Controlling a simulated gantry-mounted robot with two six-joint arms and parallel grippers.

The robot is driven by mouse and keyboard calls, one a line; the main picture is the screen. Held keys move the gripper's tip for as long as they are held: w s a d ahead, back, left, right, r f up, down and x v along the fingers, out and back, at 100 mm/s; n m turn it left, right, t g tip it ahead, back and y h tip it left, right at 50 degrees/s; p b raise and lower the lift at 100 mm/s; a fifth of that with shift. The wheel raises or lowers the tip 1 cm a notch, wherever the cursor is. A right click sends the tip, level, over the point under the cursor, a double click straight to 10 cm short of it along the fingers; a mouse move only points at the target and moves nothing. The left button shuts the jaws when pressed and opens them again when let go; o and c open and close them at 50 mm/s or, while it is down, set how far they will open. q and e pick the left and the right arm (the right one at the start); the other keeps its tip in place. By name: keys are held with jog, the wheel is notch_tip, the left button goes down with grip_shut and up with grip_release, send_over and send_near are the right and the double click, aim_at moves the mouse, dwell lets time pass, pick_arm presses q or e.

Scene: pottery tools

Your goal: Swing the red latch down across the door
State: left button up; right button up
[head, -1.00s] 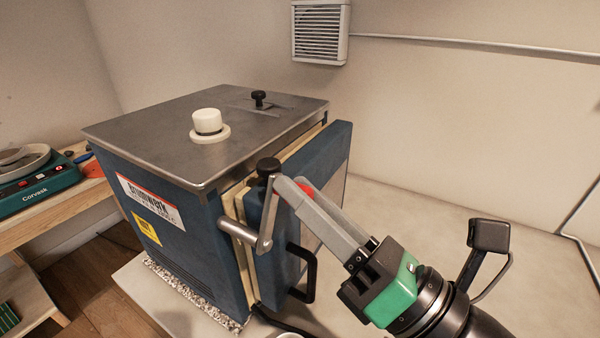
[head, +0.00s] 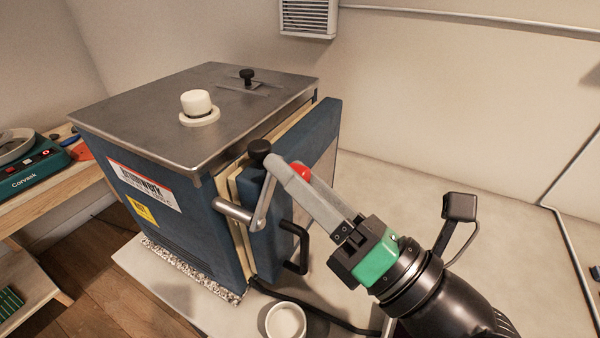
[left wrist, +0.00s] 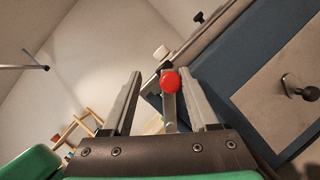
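The blue kiln's door (head: 318,135) stands at the kiln's right side, with a cream edge and a black handle (head: 297,250). The red latch knob (head: 302,172) shows beside my left gripper (head: 285,178), partly hidden by its grey fingers. In the left wrist view, the red knob (left wrist: 170,82) on its metal bar (left wrist: 168,112) sits between the spread fingers, nearer the right one. I cannot tell if they touch. A metal lever (head: 264,200) with a black cap (head: 259,148) stands at the door's front edge. My right gripper is not in view.
A white plug (head: 197,105) and a small black knob (head: 247,76) stand on the kiln's metal top. A white cup (head: 286,320) stands below the door handle, near a dark cable. A wooden shelf (head: 45,200) is at the left.

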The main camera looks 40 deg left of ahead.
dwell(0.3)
pick_arm(q)
jog(key=p+v, duration=0.1)
jog(key=v, duration=1)
jog(key=shift+d, duration=0.35)
jog(key=shift+r+p, duration=0.1)
jog(key=shift+p, duration=0.2)
